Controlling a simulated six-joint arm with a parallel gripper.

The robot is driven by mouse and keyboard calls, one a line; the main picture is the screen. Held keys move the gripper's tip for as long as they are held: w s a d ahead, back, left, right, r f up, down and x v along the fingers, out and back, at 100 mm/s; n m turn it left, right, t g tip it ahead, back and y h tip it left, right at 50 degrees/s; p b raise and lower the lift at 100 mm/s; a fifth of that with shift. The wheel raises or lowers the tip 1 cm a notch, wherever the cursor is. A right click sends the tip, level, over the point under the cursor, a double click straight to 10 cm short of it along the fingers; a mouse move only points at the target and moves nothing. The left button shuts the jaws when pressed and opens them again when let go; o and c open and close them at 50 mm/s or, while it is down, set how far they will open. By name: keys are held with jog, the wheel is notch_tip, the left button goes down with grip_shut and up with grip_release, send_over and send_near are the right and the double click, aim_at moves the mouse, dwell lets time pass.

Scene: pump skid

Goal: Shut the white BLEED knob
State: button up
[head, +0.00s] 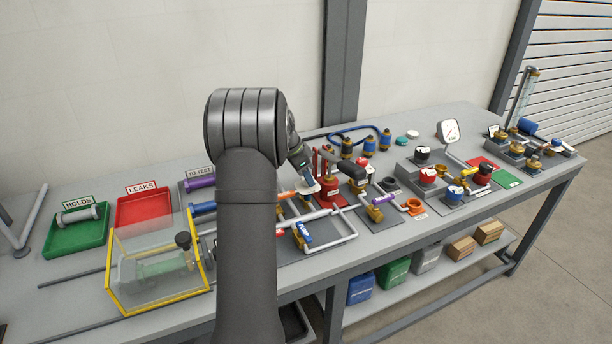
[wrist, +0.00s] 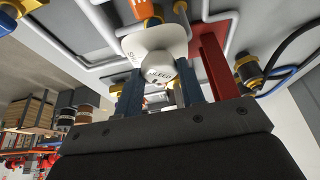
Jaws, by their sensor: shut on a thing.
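A white plate (wrist: 138,44) with partly hidden lettering lies behind the knob. In the head view my gripper (head: 305,170) reaches down at the pipework in the middle of the bench. My arm hides part of that area, and the knob is too small there to make out clearly.
A red bracket (wrist: 214,58) stands close to the right finger in the wrist view. In the head view a yellow-edged clear box (head: 160,270) and a red LEAKS tray (head: 145,210) lie left of my arm. Red, black and blue knobs (head: 428,175) stand to the right.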

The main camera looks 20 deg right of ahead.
jog(key=m+g, duration=0.1)
jog(key=m, duration=0.2)
jog(key=shift+w+m, duration=0.1)
jog(key=shift+m, duration=0.2)
jog(key=shift+m+g+y, duration=0.5)
jog(key=shift+m+g, duration=0.4)
jog(key=shift+m, duration=1)
jog(key=shift+w, duration=0.1)
jog(key=o, duration=1)
jog(key=v, duration=1.7)
jog(key=shift+r, duration=0.15)
jog(key=shift+d, duration=0.1)
